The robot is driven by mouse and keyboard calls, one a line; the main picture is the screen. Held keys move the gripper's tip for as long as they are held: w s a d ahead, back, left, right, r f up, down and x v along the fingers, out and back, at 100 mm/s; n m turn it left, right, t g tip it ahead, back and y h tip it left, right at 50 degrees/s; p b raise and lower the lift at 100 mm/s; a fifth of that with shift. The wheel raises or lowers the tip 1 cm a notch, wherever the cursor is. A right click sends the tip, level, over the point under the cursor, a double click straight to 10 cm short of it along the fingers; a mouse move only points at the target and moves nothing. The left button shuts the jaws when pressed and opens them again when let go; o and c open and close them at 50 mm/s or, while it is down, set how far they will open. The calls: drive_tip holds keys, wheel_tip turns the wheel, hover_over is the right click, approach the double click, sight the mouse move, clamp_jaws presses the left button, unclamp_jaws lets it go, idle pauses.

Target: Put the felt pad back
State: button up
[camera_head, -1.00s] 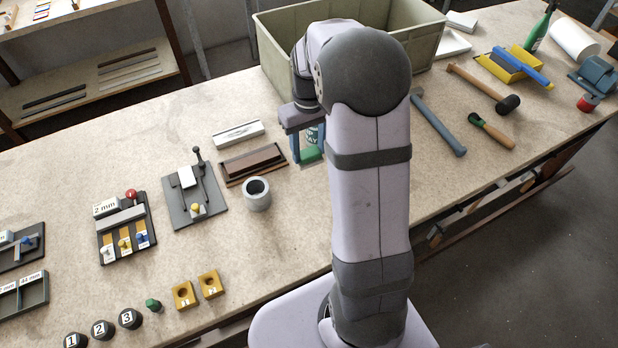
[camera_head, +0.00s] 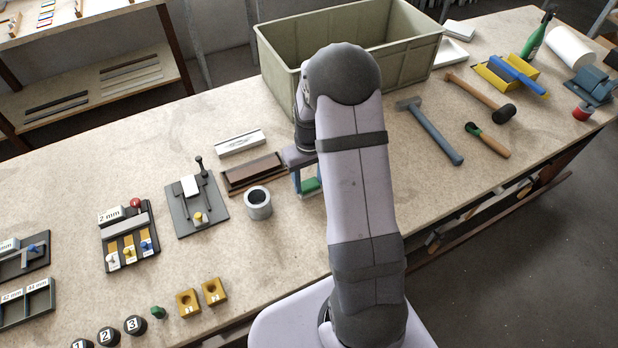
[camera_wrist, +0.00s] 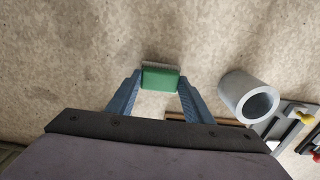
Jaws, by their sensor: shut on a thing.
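A green block with a pale, bristly-looking far edge, apparently the felt pad (camera_wrist: 160,79), sits between the blue fingers of my gripper (camera_wrist: 160,80) in the wrist view. The fingers are shut on its two ends, and bare bench shows around it. In the head view the green pad (camera_head: 310,186) and my gripper (camera_head: 307,184) are partly hidden by my arm. They are to the right of a long brown tray-like piece (camera_head: 253,173) and a grey hollow cylinder (camera_head: 258,203). I cannot tell the pad's height above the bench.
The grey cylinder also shows right of my gripper in the wrist view (camera_wrist: 248,97). A white long box (camera_head: 240,143) lies behind the brown piece. A large green-grey crate (camera_head: 290,75) stands behind my arm. A hammer (camera_head: 432,132) lies to the right. Bench left of the crate is clear.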

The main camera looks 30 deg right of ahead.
sight(309, 184)
drive_tip(key=shift+f, duration=0.25)
drive_tip(key=o, duration=0.9)
drive_tip(key=shift+o, duration=0.2)
drive_tip(key=shift+r, duration=0.15)
wheel_tip(309, 184, up, 12)
drive_tip(key=b, duration=0.3)
drive_tip(key=s+a+f, duration=0.1)
drive_tip(key=s+a, duration=0.4)
drive_tip(key=s, duration=0.4)
drive_tip(key=s+a+f, duration=0.2)
drive_tip(key=s+a, duration=0.4)
drive_tip(key=s, duration=0.3)
drive_tip(key=shift+f, duration=0.15)
